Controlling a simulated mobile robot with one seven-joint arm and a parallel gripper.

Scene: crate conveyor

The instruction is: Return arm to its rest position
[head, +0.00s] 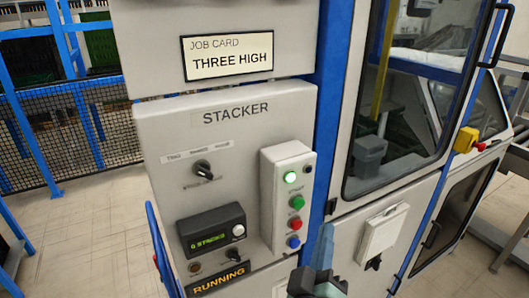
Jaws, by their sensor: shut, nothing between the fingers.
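My gripper (323,250) shows at the bottom of the head view, right of centre. Its fingers are shut with nothing between them and point upward in the picture. It appears just in front of the lower right edge of the panel marked STACKER (150,122). I cannot tell whether it touches the panel. The rest of my arm is below the picture's edge.
A button box (270,185) carries a lit green lamp and several buttons. A selector knob (203,167), a display (211,231) and a RUNNING sign (217,279) are nearby. A job card (228,53) reads THREE HIGH. Free floor (90,225) lies left.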

